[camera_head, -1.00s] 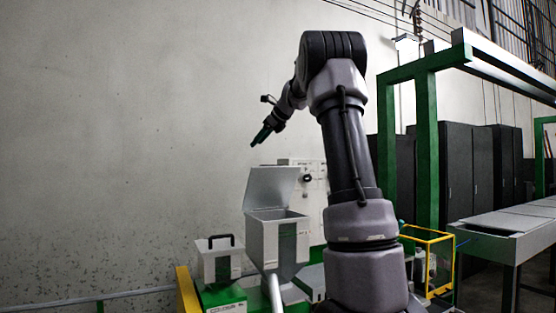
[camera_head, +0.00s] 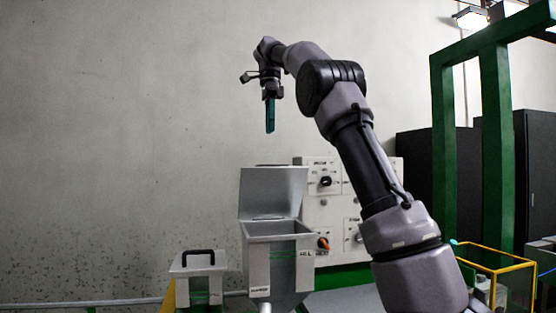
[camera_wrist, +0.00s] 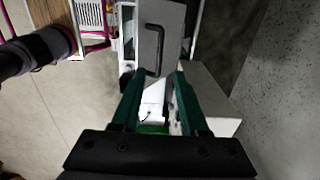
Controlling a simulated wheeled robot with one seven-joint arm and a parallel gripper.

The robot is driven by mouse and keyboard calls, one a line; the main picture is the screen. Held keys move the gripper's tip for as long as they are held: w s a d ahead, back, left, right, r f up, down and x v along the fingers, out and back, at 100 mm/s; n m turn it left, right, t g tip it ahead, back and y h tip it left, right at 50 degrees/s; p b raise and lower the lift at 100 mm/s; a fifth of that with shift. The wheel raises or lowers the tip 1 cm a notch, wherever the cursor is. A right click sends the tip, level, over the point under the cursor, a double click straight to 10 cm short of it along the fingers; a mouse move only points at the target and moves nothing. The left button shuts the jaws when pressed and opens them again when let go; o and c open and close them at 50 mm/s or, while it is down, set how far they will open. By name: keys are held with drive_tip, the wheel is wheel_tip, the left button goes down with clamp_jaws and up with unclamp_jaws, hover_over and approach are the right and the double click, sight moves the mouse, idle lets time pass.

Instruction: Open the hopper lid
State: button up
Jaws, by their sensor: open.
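The hopper (camera_head: 270,262) is a grey bin on the machine, below my gripper in the head view. Its flat grey lid (camera_head: 273,193) stands raised at the back edge, leaving the hopper mouth uncovered. My gripper (camera_head: 270,131) points down in the air above the lid, apart from it. In the wrist view my green fingers (camera_wrist: 157,80) are spread, with nothing seen held between them. Beyond them is a grey panel with a black handle (camera_wrist: 153,48); I cannot tell whether it is the lid or the small box's top.
A small grey box (camera_head: 198,264) with a black handle stands left of the hopper. A white control panel (camera_head: 324,195) with knobs is behind it to the right. A yellow frame (camera_head: 500,262) and green posts (camera_head: 497,110) stand farther right. The air left of my gripper is free.

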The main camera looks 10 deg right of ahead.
wheel_tip(320, 180, down, 11)
drive_tip(key=shift+r, duration=0.2)
idle(0.4)
clamp_jaws()
idle(1.3)
